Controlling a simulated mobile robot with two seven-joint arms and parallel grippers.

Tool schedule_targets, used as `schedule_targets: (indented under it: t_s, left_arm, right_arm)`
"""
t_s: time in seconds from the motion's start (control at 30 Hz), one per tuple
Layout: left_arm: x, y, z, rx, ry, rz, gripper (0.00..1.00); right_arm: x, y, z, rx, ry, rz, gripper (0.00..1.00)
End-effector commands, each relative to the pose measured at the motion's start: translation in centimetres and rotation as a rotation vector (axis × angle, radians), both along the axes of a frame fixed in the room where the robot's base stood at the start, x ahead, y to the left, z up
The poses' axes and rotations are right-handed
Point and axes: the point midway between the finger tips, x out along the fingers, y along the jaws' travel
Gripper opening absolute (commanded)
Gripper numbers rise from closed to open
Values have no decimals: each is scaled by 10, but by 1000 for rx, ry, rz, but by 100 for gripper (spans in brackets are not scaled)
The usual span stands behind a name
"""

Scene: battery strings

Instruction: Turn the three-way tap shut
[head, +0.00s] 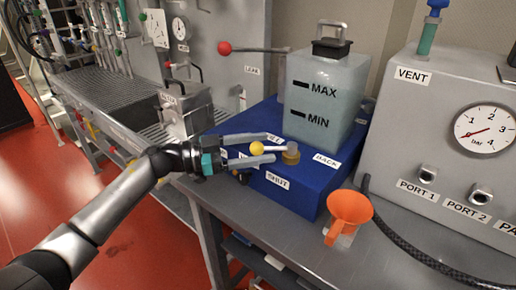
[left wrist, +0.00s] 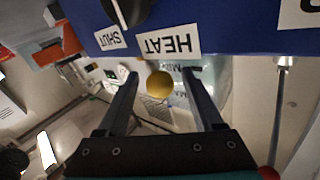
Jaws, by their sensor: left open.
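The three-way tap's lever ends in a yellow ball (head: 257,148) and runs right to a brass hub (head: 291,157) on the blue box (head: 310,192). The lever points left in the head view, away from the SHUT label (head: 277,180) at the front. My left gripper (head: 275,147) is open, its fingers on either side of the yellow ball. In the left wrist view, the ball (left wrist: 160,85) shows between the two fingers, with a gap on each side. The HEAT label (left wrist: 168,45) and the SHUT label (left wrist: 110,39) appear there upside down. My right gripper is not in view.
A tank (head: 322,95) marked MAX and MIN stands on the blue box behind the tap. An orange funnel (head: 349,208) stands at the box's front right. A grey panel (head: 430,150) with gauge and ports is at right. A red-knobbed lever (head: 225,48) sticks out behind.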

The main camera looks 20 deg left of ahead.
Motion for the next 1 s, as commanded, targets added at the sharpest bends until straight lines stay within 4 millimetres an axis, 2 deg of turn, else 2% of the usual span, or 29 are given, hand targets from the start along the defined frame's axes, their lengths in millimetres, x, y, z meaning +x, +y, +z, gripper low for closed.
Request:
schedule_targets:
  t_s: [0.27, 0.83, 1.0]
  left_arm:
    - [1, -1, 0, 1, 1, 0, 66]
    - [0, 0, 0, 1, 0, 0, 2]
    - [0, 0, 0, 1, 0, 0, 0]
  right_arm:
    - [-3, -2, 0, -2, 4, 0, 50]
    - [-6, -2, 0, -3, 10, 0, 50]
    - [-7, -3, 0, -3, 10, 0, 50]
